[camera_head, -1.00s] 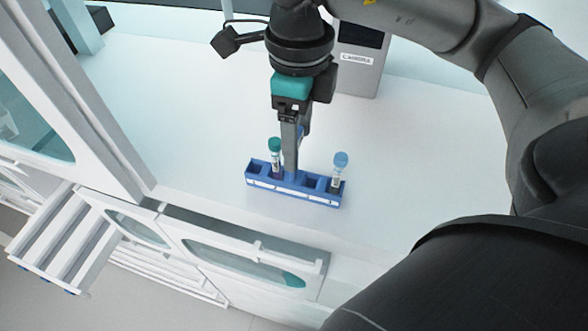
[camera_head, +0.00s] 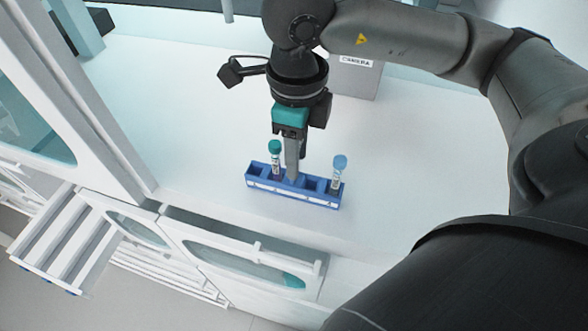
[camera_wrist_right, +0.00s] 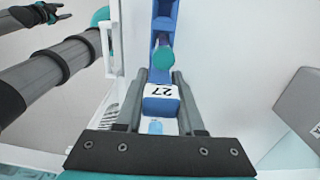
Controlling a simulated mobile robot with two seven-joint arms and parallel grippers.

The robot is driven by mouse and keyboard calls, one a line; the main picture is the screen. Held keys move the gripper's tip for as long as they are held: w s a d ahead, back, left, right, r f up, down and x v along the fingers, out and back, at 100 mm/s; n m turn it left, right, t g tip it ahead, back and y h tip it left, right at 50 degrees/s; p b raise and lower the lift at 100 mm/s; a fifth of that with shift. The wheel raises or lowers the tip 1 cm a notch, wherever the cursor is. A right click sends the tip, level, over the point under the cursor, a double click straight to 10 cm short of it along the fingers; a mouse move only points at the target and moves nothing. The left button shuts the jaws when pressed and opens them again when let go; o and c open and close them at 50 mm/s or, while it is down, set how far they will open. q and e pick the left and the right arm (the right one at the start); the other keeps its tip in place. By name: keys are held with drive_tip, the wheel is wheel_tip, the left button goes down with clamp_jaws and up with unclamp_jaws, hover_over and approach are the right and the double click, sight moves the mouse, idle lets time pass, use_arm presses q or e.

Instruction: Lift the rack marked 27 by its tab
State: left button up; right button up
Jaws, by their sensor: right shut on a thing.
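The blue rack (camera_head: 314,198) stands on the white counter, a row of square slots with a pale strip along its front. A teal-capped tube (camera_head: 275,150) stands left of my fingers and a light-blue-capped tube (camera_head: 340,163) near the right end. My right gripper (camera_head: 291,178) points down into the middle of the rack and is shut on its tab. In the right wrist view, the label 27 (camera_wrist_right: 161,91) on the blue tab shows between the fingers, with the teal cap (camera_wrist_right: 163,57) just beyond. My left gripper (camera_wrist_right: 50,13) is small at that view's upper left; its jaws are unclear.
A grey box marked CAMERA (camera_head: 357,80) stands behind on the counter (camera_head: 180,110). A white glazed cabinet frame (camera_head: 90,100) rises at the left. An open slotted drawer (camera_head: 70,240) juts out below. The counter left and right of the rack is clear.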

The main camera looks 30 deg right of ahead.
clamp_jaws()
